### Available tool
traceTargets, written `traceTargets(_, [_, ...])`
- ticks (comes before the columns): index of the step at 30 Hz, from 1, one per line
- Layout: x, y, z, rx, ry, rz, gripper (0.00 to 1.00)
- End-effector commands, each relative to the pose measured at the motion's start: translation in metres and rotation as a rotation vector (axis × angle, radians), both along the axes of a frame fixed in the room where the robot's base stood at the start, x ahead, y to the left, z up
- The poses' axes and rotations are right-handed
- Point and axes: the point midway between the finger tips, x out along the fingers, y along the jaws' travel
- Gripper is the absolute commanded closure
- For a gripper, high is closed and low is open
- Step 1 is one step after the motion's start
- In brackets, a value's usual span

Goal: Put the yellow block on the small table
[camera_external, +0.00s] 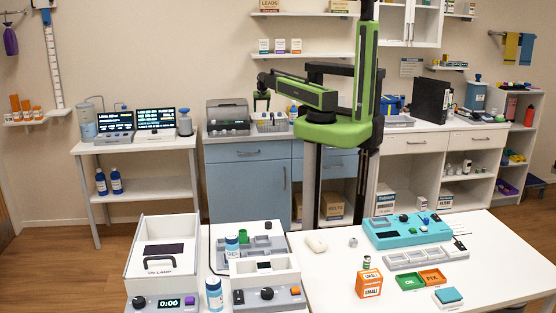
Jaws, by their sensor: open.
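I cannot make out a yellow block for certain in this view. A small white table (160,144) stands at the left against the wall, with two dark screens, a clear container and a grey device on top. It may be the small table of the task. My gripper (262,107) hangs at the end of the green and black arm, in front of the back wall and above the back counter. Its green fingers are apart, and I see nothing between them. It is right of the small white table and higher than its top.
The front white table (335,285) carries lab devices, bottles, an orange box (369,284) and small trays. The back counter (430,127) holds a grey machine (228,116), a metal tray and black binders (431,100). Bare floor lies between the tables at the left.

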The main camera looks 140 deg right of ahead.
Motion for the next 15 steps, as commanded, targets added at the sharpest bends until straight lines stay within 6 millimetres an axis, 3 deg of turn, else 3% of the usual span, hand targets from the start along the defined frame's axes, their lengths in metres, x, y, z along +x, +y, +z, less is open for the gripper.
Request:
traceTargets(2, [0.003, 0.003, 0.011, 0.000, 0.000, 0.000, 0.33])
traceTargets(12, [0.006, 0.002, 0.009, 0.001, 0.000, 0.004, 0.33])
traceTargets(14, [0.020, -0.003, 0.009, 0.004, -0.002, 0.027, 0.33])
traceTargets(15, [0.040, -0.009, 0.008, 0.008, -0.005, 0.058, 0.33])
